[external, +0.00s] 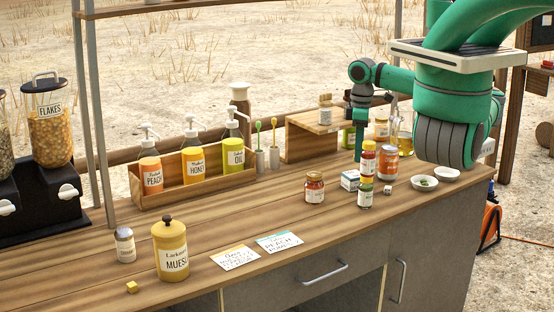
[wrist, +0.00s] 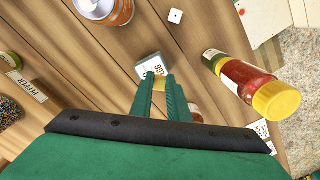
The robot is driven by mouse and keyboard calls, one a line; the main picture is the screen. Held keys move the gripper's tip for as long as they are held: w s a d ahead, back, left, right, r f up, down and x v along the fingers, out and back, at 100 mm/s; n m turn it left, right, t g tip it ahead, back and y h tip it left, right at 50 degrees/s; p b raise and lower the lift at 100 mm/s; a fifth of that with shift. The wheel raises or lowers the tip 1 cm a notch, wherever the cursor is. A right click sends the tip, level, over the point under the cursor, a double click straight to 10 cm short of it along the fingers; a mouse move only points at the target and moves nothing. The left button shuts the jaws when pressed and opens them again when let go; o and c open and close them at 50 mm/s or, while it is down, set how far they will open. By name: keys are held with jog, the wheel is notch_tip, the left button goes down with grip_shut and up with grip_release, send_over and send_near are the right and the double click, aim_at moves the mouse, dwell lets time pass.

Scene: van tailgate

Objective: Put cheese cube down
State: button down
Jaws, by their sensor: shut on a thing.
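My gripper (wrist: 158,80) points down with its fingers close together around a small yellow piece, the cheese cube (wrist: 160,85), in the wrist view. The cube lies in front of a small white and teal box (wrist: 149,67) in that view; I cannot tell the height between them. In the external view my gripper (external: 357,158) is over the right part of the wooden counter (external: 290,205), near the box (external: 350,180); the held cube cannot be made out there. Another yellow cube (external: 132,287) lies at the counter's front left, by the muesli jar (external: 171,262).
Close to my gripper stand a red yellow-capped bottle (external: 368,160), an orange can (external: 388,164), a jar (external: 314,187) and a white die (external: 387,190). Two white bowls (external: 424,184) sit at the right. Two cards (external: 279,242) lie at the front; the counter's middle is fairly clear.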

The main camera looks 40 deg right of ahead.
aim_at(357, 176)
jog(key=shift+f, duration=2.3)
jog(key=shift+f, duration=0.15)
jog(key=c, duration=1.7)
grip_release()
notch_tip(357, 176, up, 12)
jog(key=shift+r, duration=0.2)
